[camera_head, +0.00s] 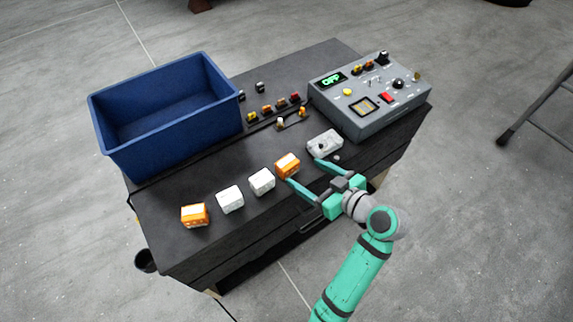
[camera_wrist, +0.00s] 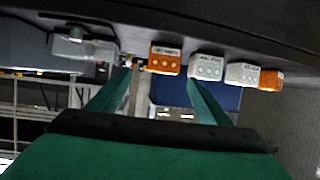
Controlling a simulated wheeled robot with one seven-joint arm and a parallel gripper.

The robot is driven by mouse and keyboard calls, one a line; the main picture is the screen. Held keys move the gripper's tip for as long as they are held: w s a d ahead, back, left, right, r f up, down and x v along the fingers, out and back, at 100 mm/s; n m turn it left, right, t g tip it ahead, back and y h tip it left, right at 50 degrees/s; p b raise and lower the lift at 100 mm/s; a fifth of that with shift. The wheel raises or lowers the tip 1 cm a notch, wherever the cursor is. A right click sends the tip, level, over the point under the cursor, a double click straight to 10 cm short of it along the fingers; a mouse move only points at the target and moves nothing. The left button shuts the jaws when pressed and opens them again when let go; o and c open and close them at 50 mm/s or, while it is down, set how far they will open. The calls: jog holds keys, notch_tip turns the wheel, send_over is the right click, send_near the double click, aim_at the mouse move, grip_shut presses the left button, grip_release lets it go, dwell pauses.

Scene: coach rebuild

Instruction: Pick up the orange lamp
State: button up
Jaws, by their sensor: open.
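Two small blocks with orange bodies and pale lettered or dotted faces lie on the dark cabinet top; I cannot tell which is the orange lamp. One orange block (camera_head: 288,166) is at the right end of a row of blocks, just beyond my gripper (camera_head: 304,172). The other orange block (camera_head: 194,215) is at the left end. In the wrist view the nearer orange block (camera_wrist: 165,58) appears between the open fingertips of my gripper (camera_wrist: 159,78), ahead of them. The far orange block (camera_wrist: 271,80) is at the right there. My gripper is open and empty.
Two white blocks (camera_head: 230,199) (camera_head: 262,181) stand between the orange ones. A grey switch box (camera_head: 325,144) is close to the right fingertip. A blue bin (camera_head: 170,150) stands at the back left, a control panel (camera_head: 365,125) at the right. Small coloured parts (camera_head: 267,110) lie between.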

aim_at(292, 167)
jog(key=shift+x, duration=1.3)
jog(key=x, duration=0.5)
jog(key=shift+s+a+f, duration=0.2)
jog(key=shift+s, duration=0.1)
jog(key=shift+c, duration=0.4)
jog(key=c, duration=1.1)
jog(key=shift+r, duration=0.2)
